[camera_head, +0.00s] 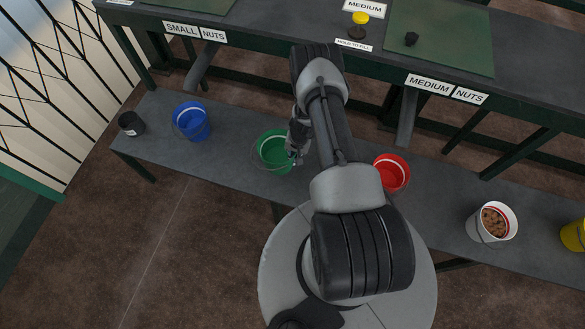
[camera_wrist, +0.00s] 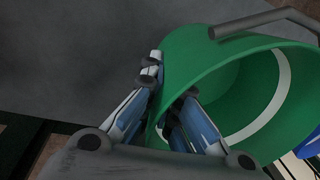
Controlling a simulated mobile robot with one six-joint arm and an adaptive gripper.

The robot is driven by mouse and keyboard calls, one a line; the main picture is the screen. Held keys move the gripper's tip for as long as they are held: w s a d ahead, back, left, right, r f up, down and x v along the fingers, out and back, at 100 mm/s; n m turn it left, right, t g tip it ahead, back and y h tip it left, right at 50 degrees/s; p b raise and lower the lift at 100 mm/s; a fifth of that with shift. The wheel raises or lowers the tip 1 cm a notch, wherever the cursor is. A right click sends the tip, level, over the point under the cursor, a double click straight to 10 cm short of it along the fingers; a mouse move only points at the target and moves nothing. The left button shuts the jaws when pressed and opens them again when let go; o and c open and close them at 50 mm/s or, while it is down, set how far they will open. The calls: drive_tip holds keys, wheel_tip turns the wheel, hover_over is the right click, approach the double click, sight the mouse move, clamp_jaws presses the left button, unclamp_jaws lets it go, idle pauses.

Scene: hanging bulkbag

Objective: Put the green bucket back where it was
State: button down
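The green bucket (camera_head: 272,152) is on the long low bench in the head view, between the blue bucket and the red bucket. My gripper (camera_head: 296,145) is at its right rim, partly hidden by my arm. In the wrist view, the green bucket (camera_wrist: 245,85) fills the right side, with a white band showing inside. My gripper (camera_wrist: 170,86) straddles the near wall, one finger outside and one inside. The fingertips look apart, with green wall between them. I cannot tell whether the bucket's bottom touches the bench.
The low bench (camera_head: 235,170) also holds a black cup (camera_head: 131,123), the blue bucket (camera_head: 191,121), the red bucket (camera_head: 391,172), a white bucket of brown pieces (camera_head: 492,222) and a yellow bucket (camera_head: 574,236). A higher labelled worktable (camera_head: 265,40) runs behind.

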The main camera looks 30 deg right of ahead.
wheel_tip(320, 180, down, 8)
drive_tip(key=b, duration=0.2)
drive_tip(key=shift+f+b, duration=0.15)
drive_tip(key=shift+b, duration=0.2)
drive_tip(key=shift+f, duration=0.2)
drive_tip(key=c, duration=1.8)
unclamp_jaws()
